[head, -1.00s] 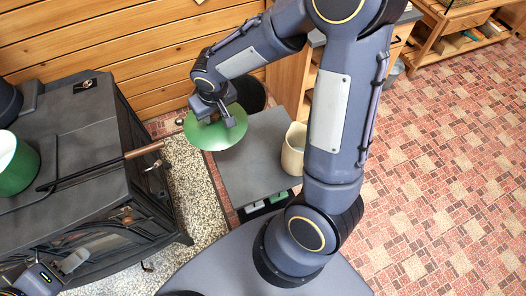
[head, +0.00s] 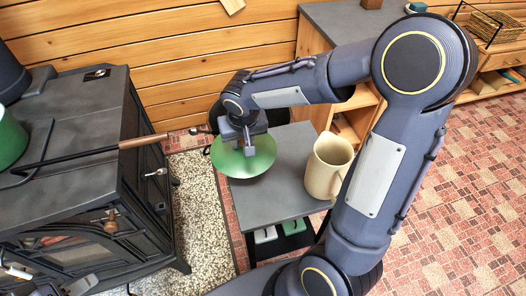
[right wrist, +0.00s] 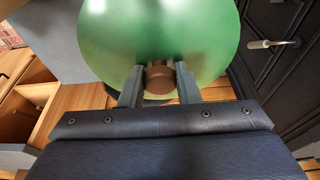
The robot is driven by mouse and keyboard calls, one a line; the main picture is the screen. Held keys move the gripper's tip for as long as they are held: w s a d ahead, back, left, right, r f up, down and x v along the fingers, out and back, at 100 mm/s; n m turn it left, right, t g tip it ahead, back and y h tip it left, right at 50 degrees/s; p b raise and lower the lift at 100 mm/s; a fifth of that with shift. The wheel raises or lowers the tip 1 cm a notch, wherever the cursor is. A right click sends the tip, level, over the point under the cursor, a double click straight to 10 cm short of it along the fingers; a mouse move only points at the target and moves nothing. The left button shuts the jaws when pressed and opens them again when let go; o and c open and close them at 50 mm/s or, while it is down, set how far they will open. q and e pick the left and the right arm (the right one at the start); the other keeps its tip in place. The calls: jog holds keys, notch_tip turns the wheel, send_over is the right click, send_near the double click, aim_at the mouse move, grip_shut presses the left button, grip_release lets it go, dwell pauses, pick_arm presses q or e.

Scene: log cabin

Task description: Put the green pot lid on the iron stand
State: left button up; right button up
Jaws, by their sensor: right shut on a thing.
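The green pot lid (head: 262,160) is a shallow disc over the back left part of the grey-topped stand (head: 265,203), which I take as the iron stand. My right gripper (head: 243,147) is above the lid. In the right wrist view my fingers (right wrist: 159,82) are shut on the lid's brown knob (right wrist: 160,85), with the green disc (right wrist: 160,30) beyond. Whether the lid touches the stand top is unclear. Parts of my left gripper (head: 45,283) show at the bottom left corner, cut off by the frame.
A cream pitcher (head: 328,168) stands on the right of the stand top. A black stove (head: 75,115) is at the left, with a green pot (head: 8,138) and a wooden-handled tool (head: 142,141) on it. The front left of the stand top is clear.

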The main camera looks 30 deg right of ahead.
aim_at(259, 138)
jog(key=d+f, duration=0.2)
jog(key=w+d+f, duration=0.1)
jog(key=f, duration=0.1)
jog(key=d+f, duration=0.2)
jog(key=shift+w+d+b, duration=0.3)
jog(key=shift+w+b, duration=0.05)
jog(key=shift+b, duration=0.05)
jog(key=x, duration=0.2)
jog(key=b+x, duration=0.1)
jog(key=shift+s+d+f, duration=0.15)
jog(key=shift+s+f, duration=0.15)
jog(key=shift+f, duration=0.15)
jog(key=shift+r, duration=0.1)
jog(key=shift+f, duration=0.2)
jog(key=o, duration=1.1)
jog(key=shift+c, duration=0.2)
jog(key=shift+r, duration=0.15)
